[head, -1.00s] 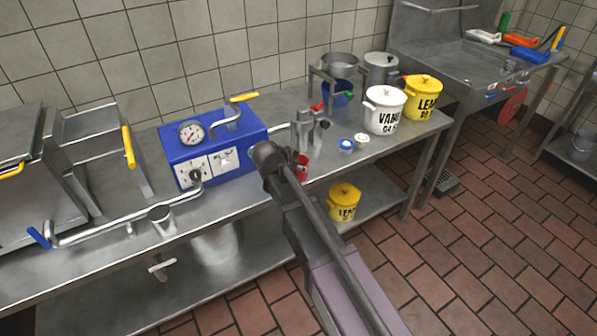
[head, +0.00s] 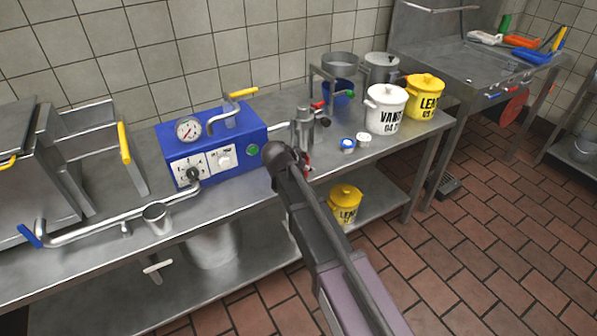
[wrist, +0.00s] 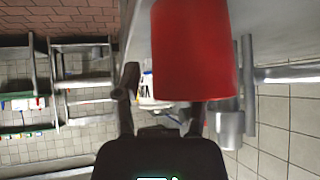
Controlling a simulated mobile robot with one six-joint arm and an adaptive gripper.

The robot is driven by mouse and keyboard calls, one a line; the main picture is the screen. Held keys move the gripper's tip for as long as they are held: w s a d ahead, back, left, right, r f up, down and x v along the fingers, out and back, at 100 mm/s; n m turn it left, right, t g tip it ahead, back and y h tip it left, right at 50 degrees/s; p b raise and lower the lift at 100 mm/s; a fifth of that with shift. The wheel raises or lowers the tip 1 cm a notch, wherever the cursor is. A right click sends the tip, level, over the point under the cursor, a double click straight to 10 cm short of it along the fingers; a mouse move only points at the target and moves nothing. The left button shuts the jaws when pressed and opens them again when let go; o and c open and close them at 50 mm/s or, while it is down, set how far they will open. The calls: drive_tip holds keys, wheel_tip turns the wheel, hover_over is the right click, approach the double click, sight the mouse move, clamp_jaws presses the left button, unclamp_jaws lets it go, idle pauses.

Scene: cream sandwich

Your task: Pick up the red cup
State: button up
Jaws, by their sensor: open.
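The red cup (wrist: 195,50) is large in the upper middle of the wrist view, looking close to the camera. In the head view only a sliver of red (head: 307,160) shows beside my arm, at the bench's front edge. My arm hides the rest of the cup and my gripper there.
A blue machine (head: 215,150) with a gauge stands left of my arm. A metal post (head: 302,128) stands just behind the cup's spot. Blue and white lids (head: 348,144), a white pot (head: 385,110) and a yellow pot (head: 424,97) are to the right on the steel bench.

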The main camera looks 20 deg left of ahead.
idle(0.4)
clamp_jaws()
drive_tip(key=shift+r, duration=0.2)
wheel_tip(320, 180, up, 3)
drive_tip(key=p, duration=0.3)
drive_tip(key=shift+r+p, duration=0.15)
drive_tip(key=shift+p, duration=0.2)
drive_tip(key=s+a, duration=0.2)
drive_tip(key=s, duration=0.5)
drive_tip(key=s+a+r+p, duration=0.1)
drive_tip(key=s+a, duration=0.2)
drive_tip(key=s, duration=0.5)
drive_tip(key=shift+r, duration=0.2)
drive_tip(key=shift+a, duration=0.1)
